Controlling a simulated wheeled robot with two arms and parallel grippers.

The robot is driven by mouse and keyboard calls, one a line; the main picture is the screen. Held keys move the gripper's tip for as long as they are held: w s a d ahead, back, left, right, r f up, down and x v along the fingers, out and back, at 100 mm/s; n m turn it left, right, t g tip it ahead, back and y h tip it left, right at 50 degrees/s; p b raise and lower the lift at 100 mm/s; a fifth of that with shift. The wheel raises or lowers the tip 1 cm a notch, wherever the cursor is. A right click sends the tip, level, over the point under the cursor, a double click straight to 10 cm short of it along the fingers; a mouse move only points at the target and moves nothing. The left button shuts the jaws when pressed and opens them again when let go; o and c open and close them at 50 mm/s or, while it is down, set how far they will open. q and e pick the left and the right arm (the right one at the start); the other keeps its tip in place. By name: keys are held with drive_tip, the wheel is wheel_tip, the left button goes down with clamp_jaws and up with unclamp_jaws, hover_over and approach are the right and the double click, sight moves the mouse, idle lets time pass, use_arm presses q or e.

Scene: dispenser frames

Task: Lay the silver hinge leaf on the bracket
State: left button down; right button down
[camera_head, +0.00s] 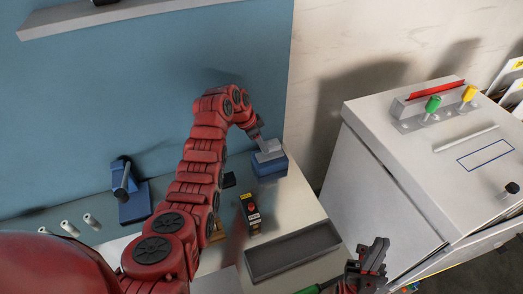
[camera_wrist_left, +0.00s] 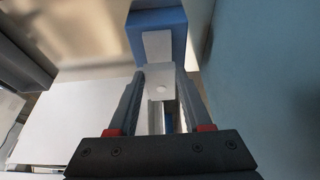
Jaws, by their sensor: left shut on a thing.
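My left gripper (camera_head: 261,141) is at the back of the bench, shut on the silver hinge leaf (camera_wrist_left: 158,80). In the left wrist view the leaf is a pale plate with a round spot, between the fingertips of the left gripper (camera_wrist_left: 160,88). Just beyond it is a blue block (camera_wrist_left: 141,30), apparently the bracket, with a pale face towards the leaf. The block also shows in the head view (camera_head: 270,169), below the gripper. I cannot tell whether leaf and block touch. My right gripper (camera_head: 372,258) is at the lower right, away from both; its jaw opening is unclear.
A grey tray (camera_head: 292,252) and a dark box with a red button (camera_head: 250,212) stand in front of the block. A blue fixture (camera_head: 134,203) and several white cylinders (camera_head: 90,221) are at left. A white cabinet (camera_head: 400,165) stands at right. The blue wall is close behind.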

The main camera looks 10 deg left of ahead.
use_arm(q)
drive_tip(key=shift+f, duration=0.35)
wheel_tip(320, 180, down, 2)
drive_tip(key=shift+s+f+p, duration=0.1)
drive_tip(key=shift+f+p, duration=0.15)
drive_tip(key=shift+p, duration=0.2)
drive_tip(key=shift+f, duration=0.25)
drive_tip(key=shift+c, duration=1.7)
unclamp_jaws()
